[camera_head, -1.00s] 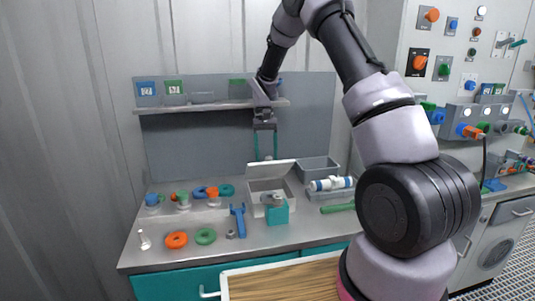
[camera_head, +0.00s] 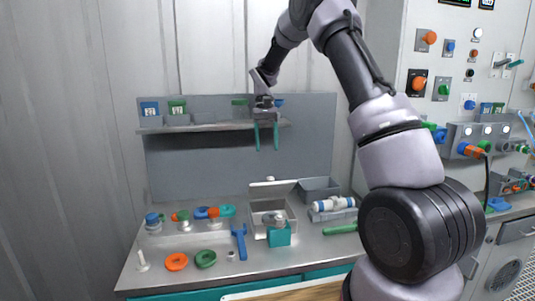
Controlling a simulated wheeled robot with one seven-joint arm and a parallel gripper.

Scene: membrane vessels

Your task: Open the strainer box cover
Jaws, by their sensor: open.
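The strainer box (camera_head: 259,222) is a light grey open-topped box on the workbench, seen in the head view. Its pale cover (camera_head: 272,190) stands raised at the back of the box, tilted, with a small knob at its top edge. The box's interior is partly visible. My gripper (camera_head: 267,148) hangs above and behind the cover in the picture, with its two teal fingers pointing down. The fingers are apart and empty, clear of the cover.
A teal block (camera_head: 279,238) with a metal part stands in front of the box. A grey bin (camera_head: 319,190) and a white-blue cylinder (camera_head: 333,204) are to the right. A shelf (camera_head: 205,126) runs behind.

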